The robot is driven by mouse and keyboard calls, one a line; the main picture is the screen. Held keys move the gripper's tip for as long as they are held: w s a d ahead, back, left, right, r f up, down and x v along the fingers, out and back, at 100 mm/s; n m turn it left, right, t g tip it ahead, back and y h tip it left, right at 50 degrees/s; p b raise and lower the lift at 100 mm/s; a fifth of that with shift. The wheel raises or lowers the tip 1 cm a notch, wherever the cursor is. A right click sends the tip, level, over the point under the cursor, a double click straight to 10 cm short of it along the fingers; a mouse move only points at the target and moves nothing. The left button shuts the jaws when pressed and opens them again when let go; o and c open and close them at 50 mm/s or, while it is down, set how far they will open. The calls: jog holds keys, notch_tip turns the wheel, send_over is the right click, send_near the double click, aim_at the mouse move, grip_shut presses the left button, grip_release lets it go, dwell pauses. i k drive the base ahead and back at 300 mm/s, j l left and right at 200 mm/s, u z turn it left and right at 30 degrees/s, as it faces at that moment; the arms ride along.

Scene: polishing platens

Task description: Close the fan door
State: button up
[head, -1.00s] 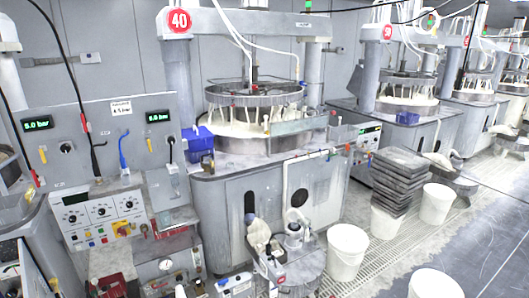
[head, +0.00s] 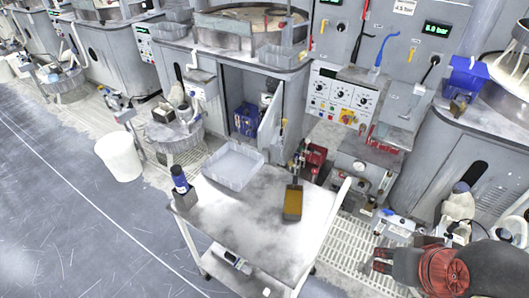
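A grey cabinet under a polishing machine stands open at the upper middle of the head view. Its light grey door (head: 270,126) is swung outward on the right side of the opening and stands ajar. Inside the dark opening is a blue box-like object (head: 246,118). I cannot make out a fan clearly. My gripper (head: 380,260) is at the lower right, dark with my arm's red-ringed joint behind it, pointing left. It is well apart from the door, and nothing visible is in it. Whether its fingers are open is unclear.
A trolley table (head: 235,235) stands in front of the open cabinet. A white bucket (head: 120,156) stands at left. The floor at lower left is clear.

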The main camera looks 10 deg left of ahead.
aim_at(276, 149)
jog(key=i+l+u, duration=0.15)
jog(key=u, duration=0.15)
jog(key=i+l+u, duration=0.25)
jog(key=l, duration=0.15)
jog(key=l+u, duration=0.3)
jog(key=i+l, duration=0.45)
jog(key=i+l+z, duration=0.1)
jog(key=i+l, duration=0.3)
jog(key=i, duration=0.2)
